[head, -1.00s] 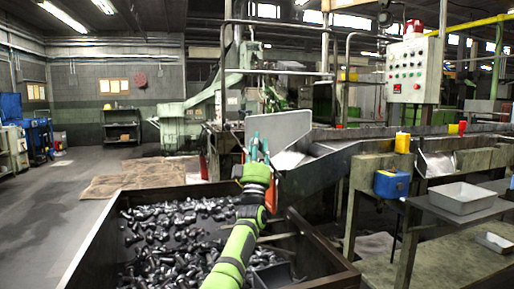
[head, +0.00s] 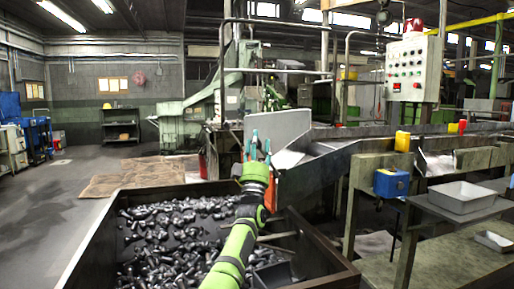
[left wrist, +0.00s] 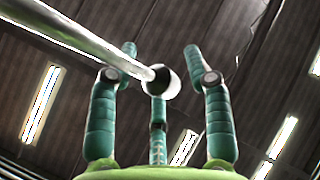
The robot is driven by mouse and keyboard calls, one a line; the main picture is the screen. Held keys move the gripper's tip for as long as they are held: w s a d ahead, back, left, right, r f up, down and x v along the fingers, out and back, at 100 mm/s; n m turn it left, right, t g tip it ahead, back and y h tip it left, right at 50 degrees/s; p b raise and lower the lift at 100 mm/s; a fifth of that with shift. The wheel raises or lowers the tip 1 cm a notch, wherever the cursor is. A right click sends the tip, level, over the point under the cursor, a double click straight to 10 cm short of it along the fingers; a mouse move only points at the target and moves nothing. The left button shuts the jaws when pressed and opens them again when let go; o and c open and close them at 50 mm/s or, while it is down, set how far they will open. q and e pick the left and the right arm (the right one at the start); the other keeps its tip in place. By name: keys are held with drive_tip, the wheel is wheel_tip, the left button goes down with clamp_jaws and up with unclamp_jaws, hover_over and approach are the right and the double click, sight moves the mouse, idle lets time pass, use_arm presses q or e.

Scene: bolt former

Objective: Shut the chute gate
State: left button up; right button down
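The chute gate appears to be the flat grey plate (head: 285,127) standing raised at the mouth of the metal chute (head: 318,165) in the head view. My left gripper (head: 259,143), with teal fingers, is in front of the plate's left part and hides some of it. In the left wrist view my left gripper (left wrist: 161,50) has its fingers spread apart. A pale rod (left wrist: 100,45) with a dark round end comes in from the upper left and ends between the fingers as seen there. I cannot tell whether they touch it. My right gripper is not in view.
A bin (head: 85,240) full of dark bolts lies below my left arm. A control box (head: 413,70) stands at the upper right. A workbench (head: 465,208) with a grey tray (head: 462,197) and a blue box (head: 391,183) is at the right. The floor at the left is open.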

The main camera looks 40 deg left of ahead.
use_arm(q)
wheel_tip(320, 180, up, 10)
drive_tip(key=shift+f, duration=0.2)
drive_tip(key=shift+a+f, duration=0.1)
